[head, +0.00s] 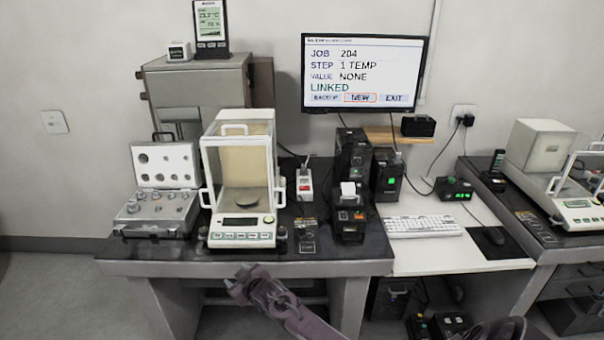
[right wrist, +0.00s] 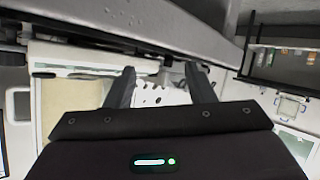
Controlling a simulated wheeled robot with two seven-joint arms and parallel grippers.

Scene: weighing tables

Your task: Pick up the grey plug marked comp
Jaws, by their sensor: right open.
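I cannot make out a grey plug marked comp in either view; any lettering that small is unreadable. A white and red box (head: 304,184) with a cable at its top stands right of the glass-sided balance (head: 240,180). My right gripper (head: 240,281) is in front of the left table's front edge, apart from everything on the table. In the right wrist view its two fingers (right wrist: 159,72) are spread with nothing held between them. My left gripper is not in view.
The left table (head: 340,268) also bears an open weight case (head: 160,195) and black devices (head: 352,160). The wall monitor (head: 363,72) reads JOB 204, STEP 1 TEMP, VALUE NONE, LINKED. A white desk (head: 410,262) holds a keyboard (head: 422,226). A second balance (head: 545,150) stands at right.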

